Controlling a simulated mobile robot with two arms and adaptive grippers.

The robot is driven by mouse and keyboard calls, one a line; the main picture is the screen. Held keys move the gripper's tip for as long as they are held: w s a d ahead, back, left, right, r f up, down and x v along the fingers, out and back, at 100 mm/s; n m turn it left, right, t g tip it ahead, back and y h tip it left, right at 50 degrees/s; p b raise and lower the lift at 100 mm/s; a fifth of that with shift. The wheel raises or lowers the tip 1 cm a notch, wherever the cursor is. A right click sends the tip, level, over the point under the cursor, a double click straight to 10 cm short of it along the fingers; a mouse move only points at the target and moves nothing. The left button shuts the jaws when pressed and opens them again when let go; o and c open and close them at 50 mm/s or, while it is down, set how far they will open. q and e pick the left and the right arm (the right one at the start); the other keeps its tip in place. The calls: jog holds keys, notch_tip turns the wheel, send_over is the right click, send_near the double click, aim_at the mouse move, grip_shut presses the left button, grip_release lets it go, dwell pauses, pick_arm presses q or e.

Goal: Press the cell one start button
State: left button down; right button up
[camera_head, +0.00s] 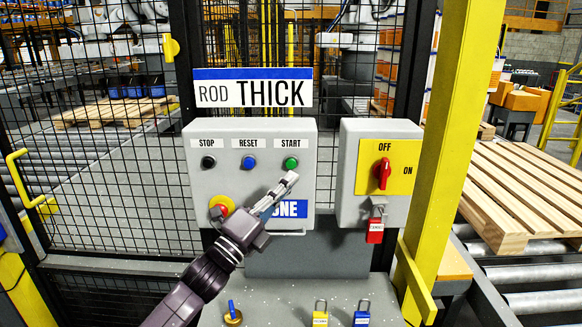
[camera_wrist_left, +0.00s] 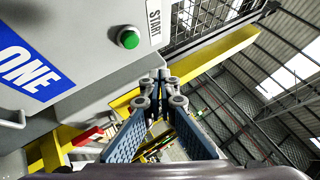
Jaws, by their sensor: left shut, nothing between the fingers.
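The green start button (camera_head: 291,162) sits at the upper right of a grey control box (camera_head: 230,180), under a START label. A black STOP button (camera_head: 208,162) and a blue RESET button (camera_head: 249,162) are in the same row. My left gripper (camera_head: 291,178) is shut and empty, its fingertips just below the green button in the head view. In the left wrist view the green button (camera_wrist_left: 129,39) shows up and left of the fingertips (camera_wrist_left: 160,78), with a gap between them. The gripper covers part of the blue sign ending in ONE (camera_head: 290,209). My right gripper is not in view.
A red and yellow emergency stop (camera_head: 221,207) is left of my gripper. A second grey box with a red OFF/ON switch (camera_head: 384,172) and a red padlock (camera_head: 375,230) stands to the right, beside a yellow post (camera_head: 455,130). Padlocks (camera_head: 320,317) lie on the ledge below.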

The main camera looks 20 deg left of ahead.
aim_at(291, 164)
pick_arm(q)
jog(key=shift+w+a+b, duration=0.15)
jog(key=shift+w+a, duration=0.05)
jog(key=shift+w, duration=0.55)
jog(key=shift+w+a+b, duration=0.2)
jog(key=shift+w+a, duration=0.05)
jog(key=shift+w, duration=0.5)
jog(key=shift+w+a+b, duration=0.15)
jog(key=shift+w+a, duration=0.05)
jog(key=shift+w, duration=0.55)
jog(key=shift+w, duration=0.1)
jog(key=shift+w+a, duration=0.15)
jog(key=shift+w, duration=0.15)
jog(key=shift+w+a+b, duration=0.1)
jog(key=shift+w+b, duration=0.25)
jog(key=shift+w, duration=0.1)
dwell(0.3)
jog(key=shift+s, duration=0.15)
jog(key=shift+s+d, duration=0.2)
jog(key=shift+s, duration=0.55)
